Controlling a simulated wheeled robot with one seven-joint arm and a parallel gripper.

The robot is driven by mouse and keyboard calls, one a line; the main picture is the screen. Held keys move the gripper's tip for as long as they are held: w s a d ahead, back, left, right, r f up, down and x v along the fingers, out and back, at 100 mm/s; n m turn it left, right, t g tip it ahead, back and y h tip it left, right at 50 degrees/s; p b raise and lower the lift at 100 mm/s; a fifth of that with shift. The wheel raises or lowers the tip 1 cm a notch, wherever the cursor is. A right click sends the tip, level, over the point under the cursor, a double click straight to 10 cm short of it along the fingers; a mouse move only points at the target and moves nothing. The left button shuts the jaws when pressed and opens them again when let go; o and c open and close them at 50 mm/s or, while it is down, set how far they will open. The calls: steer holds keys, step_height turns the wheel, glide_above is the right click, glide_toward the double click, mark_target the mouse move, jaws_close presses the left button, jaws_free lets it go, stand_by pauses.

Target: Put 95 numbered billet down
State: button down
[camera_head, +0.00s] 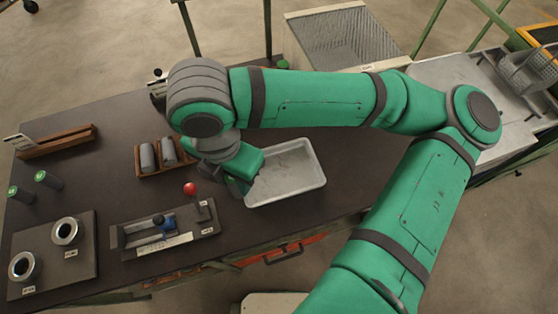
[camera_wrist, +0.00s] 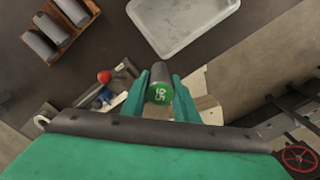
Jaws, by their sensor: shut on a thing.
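The billet numbered 95 (camera_wrist: 159,88) is a dark cylinder with a green end face bearing the number, seen in the wrist view. My gripper (camera_wrist: 157,98) is shut on it, with a green finger on each side. In the head view my gripper (camera_head: 238,186) is over the dark bench, between the wooden rack and the white tray, and the billet is hidden there. In the wrist view the billet appears held above the bench; its exact height I cannot tell.
A white tray (camera_head: 318,180) is empty. A wooden rack (camera_head: 148,174) holds grey cylinders. A fixture with a red-knobbed lever (camera_head: 190,189) stands in front. Two green-capped cylinders (camera_head: 45,180) stand at left, near a plate with two metal rings (camera_head: 82,262).

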steer(key=shift+w+d+f, duration=1.5)
steer(key=shift+w+f, duration=0.15)
steer(key=shift+f, duration=0.45)
steer(key=shift+w+d+f, duration=1.5)
steer(key=shift+w+f, duration=0.2)
steer(key=shift+f, duration=0.45)
steer(key=shift+w+d+f, duration=1.5)
steer(key=shift+w+f, duration=0.15)
steer(key=shift+f, duration=0.45)
steer(key=shift+f, duration=0.15)
steer(key=c, duration=1.4)
jaws_free()
step_height(320, 180, up, 12)
steer(key=shift+r, duration=0.15)
